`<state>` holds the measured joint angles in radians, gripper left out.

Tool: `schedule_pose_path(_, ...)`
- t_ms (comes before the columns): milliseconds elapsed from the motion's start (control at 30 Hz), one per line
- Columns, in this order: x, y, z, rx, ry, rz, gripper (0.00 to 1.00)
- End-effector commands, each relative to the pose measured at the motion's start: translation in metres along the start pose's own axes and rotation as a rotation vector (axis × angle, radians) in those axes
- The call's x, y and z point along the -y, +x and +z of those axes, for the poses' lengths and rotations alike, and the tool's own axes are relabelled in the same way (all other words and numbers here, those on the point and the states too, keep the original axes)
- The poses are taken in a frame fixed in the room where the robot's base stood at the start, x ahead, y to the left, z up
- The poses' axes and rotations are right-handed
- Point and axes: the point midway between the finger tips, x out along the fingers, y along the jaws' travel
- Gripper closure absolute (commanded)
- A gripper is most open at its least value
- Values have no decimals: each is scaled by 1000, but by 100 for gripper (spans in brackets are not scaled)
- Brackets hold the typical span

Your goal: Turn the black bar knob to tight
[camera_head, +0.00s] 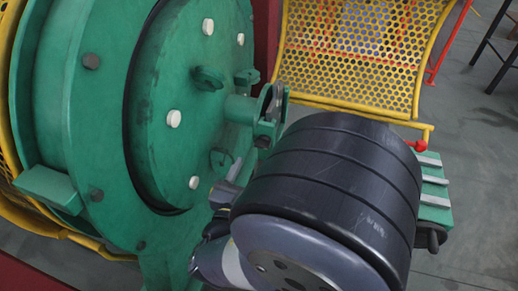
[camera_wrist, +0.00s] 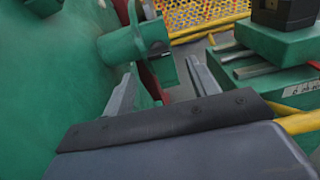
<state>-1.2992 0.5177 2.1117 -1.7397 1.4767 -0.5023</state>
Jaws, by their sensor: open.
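My gripper (camera_wrist: 161,66) is open, with its two grey fingers apart and nothing held between them. A green cylindrical boss with a forked bracket (camera_wrist: 135,42) lies beyond the fingertips in the wrist view; I cannot tell whether they touch. A black block (camera_wrist: 285,12) sits on a green box at the top right, cut by the frame edge. It may be the black bar knob, but I cannot tell for sure. In the head view my large dark arm link hides much of the gripper and the area behind it. No tight mark is readable.
A large green drum (camera_head: 150,110) with pale bolts fills the left. The green box (camera_head: 431,186) with grey strips stands right of my arm. A yellow perforated guard (camera_head: 350,50) stands behind. Grey floor (camera_head: 470,130) is open at the right.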

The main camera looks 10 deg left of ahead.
Motion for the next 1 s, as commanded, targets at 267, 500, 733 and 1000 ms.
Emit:
schedule_pose_path(267, 1, 42, -1, 0, 0, -4, 44)
schedule_pose_path(500, 1, 64, -1, 0, -1, -2, 44)
schedule_pose_path(733, 0, 68, 0, 0, -2, 1, 44)
schedule_pose_path(1000, 0, 68, 0, 0, -2, 1, 54)
